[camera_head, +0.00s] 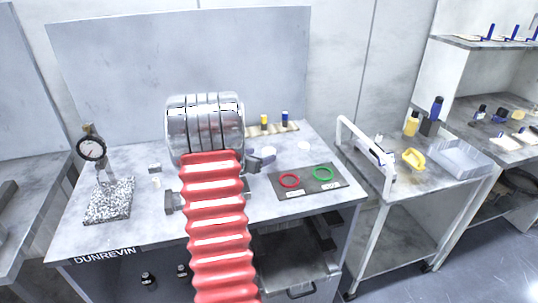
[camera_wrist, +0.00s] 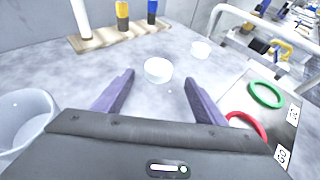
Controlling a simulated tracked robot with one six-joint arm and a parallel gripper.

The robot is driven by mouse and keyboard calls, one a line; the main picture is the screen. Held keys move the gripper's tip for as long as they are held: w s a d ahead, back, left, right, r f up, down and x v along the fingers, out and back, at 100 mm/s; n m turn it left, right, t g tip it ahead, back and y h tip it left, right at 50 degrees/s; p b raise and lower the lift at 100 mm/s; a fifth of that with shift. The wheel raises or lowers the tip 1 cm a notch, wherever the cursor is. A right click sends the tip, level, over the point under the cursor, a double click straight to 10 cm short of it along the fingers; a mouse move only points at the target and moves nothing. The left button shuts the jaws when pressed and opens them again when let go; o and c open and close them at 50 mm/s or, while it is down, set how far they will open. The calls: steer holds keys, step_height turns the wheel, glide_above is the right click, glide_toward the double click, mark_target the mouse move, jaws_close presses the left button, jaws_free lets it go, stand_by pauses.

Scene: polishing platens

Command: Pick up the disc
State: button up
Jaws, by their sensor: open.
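A small white disc (camera_wrist: 158,68) lies on the grey bench top, ahead of my gripper and seen between its fingers in the wrist view. It also shows in the head view (camera_head: 269,151), just beyond my gripper. A second white disc-like piece (camera_wrist: 201,49) lies farther back to the right, also in the head view (camera_head: 304,146). My gripper (camera_wrist: 159,77) is open, with two purple-grey fingers apart and nothing between them that I can see touching. In the head view my arm hides most of the gripper, and only a finger end shows.
A dark mat (camera_head: 308,182) with a red ring (camera_head: 289,181) and a green ring (camera_head: 322,173) lies to the right. A wooden rack (camera_wrist: 122,37) with yellow and blue bottles stands behind. A clear cup (camera_wrist: 24,118) is at left. A dial gauge (camera_head: 92,149) stands far left.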

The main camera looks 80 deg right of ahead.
mark_target(268, 152)
steer(key=shift+s+d+f, duration=0.1)
steer(key=shift+d+f, duration=0.05)
steer(key=shift+d, duration=0.3)
steer(key=shift+d, duration=0.1)
steer(key=shift+x, duration=2.55)
steer(key=shift+c, duration=0.2)
steer(key=c, duration=1.2)
steer(key=shift+o, duration=0.2)
steer(key=shift+r, duration=0.25)
step_height(268, 152, up, 10)
steer(key=shift+f, duration=0.1)
